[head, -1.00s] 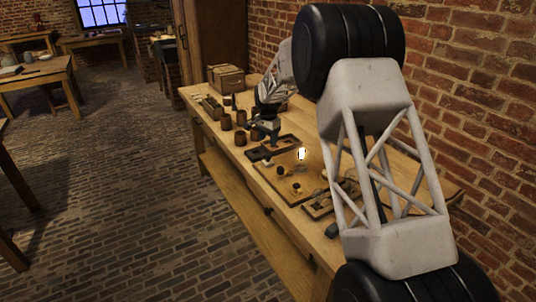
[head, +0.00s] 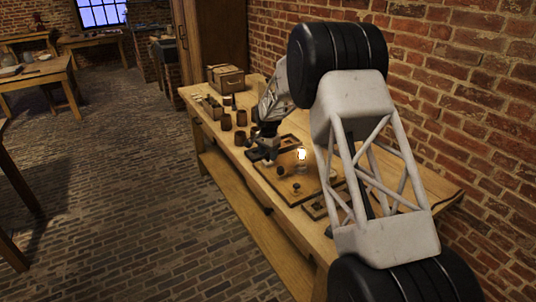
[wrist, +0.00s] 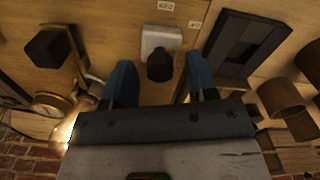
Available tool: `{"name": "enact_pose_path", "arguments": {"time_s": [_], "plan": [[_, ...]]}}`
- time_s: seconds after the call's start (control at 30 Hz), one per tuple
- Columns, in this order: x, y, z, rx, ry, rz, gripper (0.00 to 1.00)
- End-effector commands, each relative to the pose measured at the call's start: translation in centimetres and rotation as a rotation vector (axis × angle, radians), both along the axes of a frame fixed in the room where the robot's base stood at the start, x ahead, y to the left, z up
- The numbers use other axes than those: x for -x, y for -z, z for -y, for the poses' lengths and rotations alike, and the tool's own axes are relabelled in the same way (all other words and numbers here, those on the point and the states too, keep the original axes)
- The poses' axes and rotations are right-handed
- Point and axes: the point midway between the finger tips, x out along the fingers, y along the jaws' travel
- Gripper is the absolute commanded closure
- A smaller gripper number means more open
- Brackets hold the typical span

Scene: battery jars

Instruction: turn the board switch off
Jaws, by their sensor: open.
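The wooden board (head: 268,178) lies on the bench, with a lit bulb (head: 301,154) on it. In the wrist view, what looks like the board switch is a white base (wrist: 158,38) with a black knob or lever (wrist: 160,66), beside small labels (wrist: 166,5). My gripper (wrist: 159,76) is open, with one blue finger on each side of the black part. I see gaps at both sides; I cannot tell the height difference. In the head view my gripper (head: 262,153) is low over the board's far end and hides the switch.
A black block on a brass arm (wrist: 47,47) stands left of the fingers in the wrist view. A dark frame (wrist: 240,45) and brown jars (wrist: 284,97) are to the right. More jars (head: 226,121) and a box (head: 226,78) stand farther along the bench.

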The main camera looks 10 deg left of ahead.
Motion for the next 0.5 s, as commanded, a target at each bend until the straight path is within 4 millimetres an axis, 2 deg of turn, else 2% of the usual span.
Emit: {"name": "enact_pose_path", "arguments": {"time_s": [0.23, 0.5], "plan": [[0.00, 0.05, 0.00, 0.000, 0.000, 0.000, 0.47], [0.00, 0.04, 0.00, 0.000, 0.000, 0.000, 0.87]]}}
